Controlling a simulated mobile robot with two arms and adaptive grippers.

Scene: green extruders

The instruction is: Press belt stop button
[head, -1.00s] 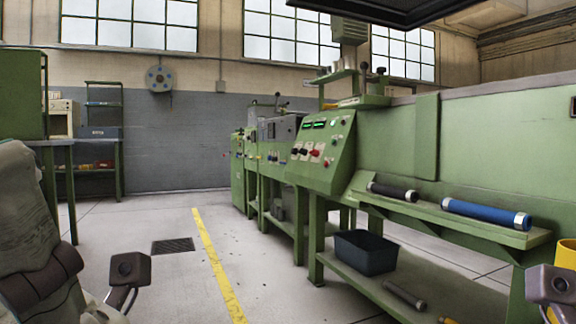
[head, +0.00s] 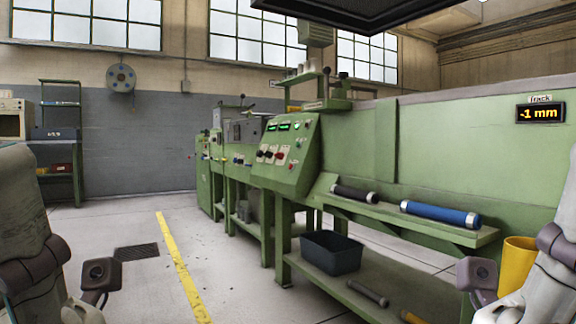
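A sloped green control panel (head: 284,152) stands on the green machine line, in the middle of the head view. It has green lit displays (head: 291,126), dark and red knobs or buttons (head: 279,154) and a small red one (head: 292,166) near its lower right. Labels are too small to read, so I cannot tell which one is the belt stop button. My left gripper (head: 82,312) and my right gripper (head: 497,311) show only partly at the bottom edge, far from the panel. Their fingertips are cut off.
A shelf below the machine holds a black bin (head: 331,252). A black roller (head: 354,193) and a blue roller (head: 440,214) lie on the upper ledge. A yellow container (head: 517,266) is at the right. A yellow floor line (head: 183,268) crosses open floor at left.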

